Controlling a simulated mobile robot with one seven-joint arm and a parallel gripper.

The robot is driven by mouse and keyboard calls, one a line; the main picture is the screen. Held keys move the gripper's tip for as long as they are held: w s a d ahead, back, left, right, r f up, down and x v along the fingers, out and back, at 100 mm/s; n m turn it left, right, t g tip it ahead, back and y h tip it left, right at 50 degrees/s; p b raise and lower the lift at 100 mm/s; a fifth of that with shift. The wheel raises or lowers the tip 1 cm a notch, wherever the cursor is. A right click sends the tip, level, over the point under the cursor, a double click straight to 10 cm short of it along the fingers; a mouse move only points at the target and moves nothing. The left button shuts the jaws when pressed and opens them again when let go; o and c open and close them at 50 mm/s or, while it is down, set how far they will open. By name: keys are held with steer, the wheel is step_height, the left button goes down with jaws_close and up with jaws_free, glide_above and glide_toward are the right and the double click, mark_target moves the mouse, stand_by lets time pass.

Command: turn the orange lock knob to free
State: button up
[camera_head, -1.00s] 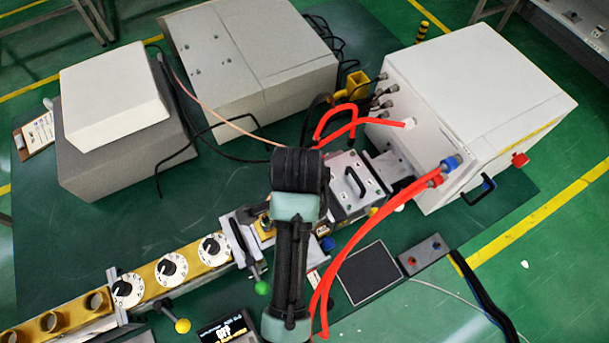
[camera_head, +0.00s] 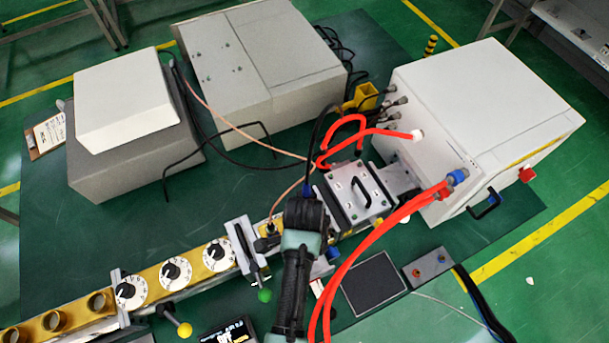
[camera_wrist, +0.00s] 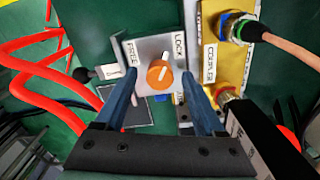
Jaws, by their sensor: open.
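The orange lock knob (camera_wrist: 160,74) sits on a light grey plate (camera_wrist: 143,48) in the wrist view. A FREE label (camera_wrist: 130,52) is at its upper left and a LOCK label (camera_wrist: 179,46) at its upper right. The knob's white mark points up and slightly right, nearer LOCK. My gripper (camera_wrist: 160,84) is open, with one blue finger on each side of the knob. Gaps show between the fingers and the knob; I cannot tell the depth. In the head view my arm covers the knob and the gripper.
A COUPLER block (camera_wrist: 210,62) with a cable connector (camera_wrist: 238,29) is close to the right finger. Red hoses (camera_wrist: 38,68) lie at the left, also in the head view (camera_head: 385,228) right of my arm. A green-tipped lever (camera_head: 264,295) stands left of my arm.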

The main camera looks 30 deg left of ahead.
jaws_close()
steer(key=shift+r+n, duration=0.1)
steer(key=shift+n, duration=0.2)
steer(key=shift+n+p, duration=0.7)
steer(key=shift+n, duration=0.2)
steer(key=n+p, duration=0.1)
steer(key=n, duration=0.2)
steer(key=shift+p, duration=0.3)
steer(key=n+p, duration=0.1)
steer(key=n, duration=0.5)
steer(key=shift+p, duration=0.4)
steer(key=shift+n, duration=0.4)
